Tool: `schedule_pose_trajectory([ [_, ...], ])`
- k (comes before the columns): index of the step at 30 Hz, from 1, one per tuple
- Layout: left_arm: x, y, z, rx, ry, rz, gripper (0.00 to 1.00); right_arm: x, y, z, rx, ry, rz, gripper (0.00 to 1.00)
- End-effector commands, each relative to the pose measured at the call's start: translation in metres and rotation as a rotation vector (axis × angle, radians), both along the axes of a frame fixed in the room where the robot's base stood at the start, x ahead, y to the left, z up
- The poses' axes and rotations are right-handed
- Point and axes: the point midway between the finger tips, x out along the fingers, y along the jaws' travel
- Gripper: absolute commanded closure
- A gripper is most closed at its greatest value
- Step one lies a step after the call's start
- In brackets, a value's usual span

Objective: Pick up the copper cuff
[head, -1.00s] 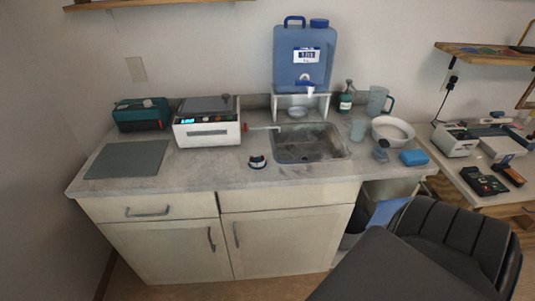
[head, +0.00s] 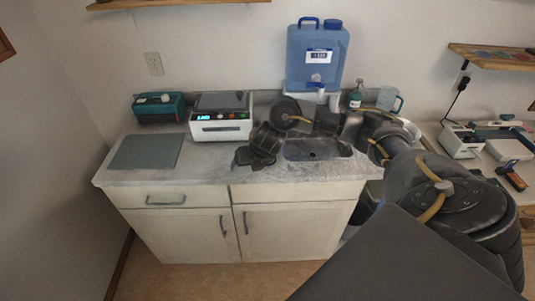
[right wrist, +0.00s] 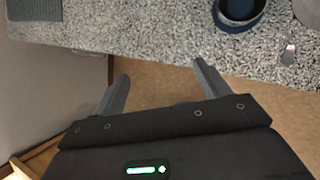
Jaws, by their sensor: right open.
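I cannot clearly make out a copper cuff. In the right wrist view a small pale metallic piece (right wrist: 289,54) lies near the counter's front edge; it is too small to tell if it is the cuff. A dark blue round dish (right wrist: 238,14) stands behind it, at the top of that view. My right gripper (head: 252,158) is over the counter front, below the white machine. In the right wrist view the open, empty fingers (right wrist: 160,71) point at the counter edge, left of the small piece and apart from it. My left gripper is not in view.
The grey counter (head: 205,172) holds a flat grey mat (head: 146,152), a teal box (head: 159,108), a white machine (head: 221,120) and a sink (head: 318,150). A blue water container (head: 317,65) stands behind the sink. My right arm hides the counter's right part.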

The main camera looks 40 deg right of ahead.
Motion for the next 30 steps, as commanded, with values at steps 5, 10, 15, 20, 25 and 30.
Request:
schedule_pose_trajectory([
  [5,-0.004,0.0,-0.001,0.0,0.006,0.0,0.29,-0.002,-0.076,0.035,-0.167,0.073,0.045,0.25],
  [10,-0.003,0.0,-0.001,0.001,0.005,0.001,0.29,-0.008,-0.103,0.047,-0.212,0.117,0.05,0.25],
  [15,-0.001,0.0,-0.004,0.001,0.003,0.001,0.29,-0.007,-0.104,0.042,-0.213,0.122,0.049,0.25],
  [20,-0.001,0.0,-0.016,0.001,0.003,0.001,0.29,0.001,-0.106,0.016,-0.209,0.125,0.048,0.25],
  [25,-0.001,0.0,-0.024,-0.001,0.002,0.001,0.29,0.011,-0.108,-0.002,-0.209,0.121,0.048,0.25],
  [30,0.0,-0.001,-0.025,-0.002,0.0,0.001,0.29,0.013,-0.11,-0.005,-0.21,0.12,0.048,0.25],
])
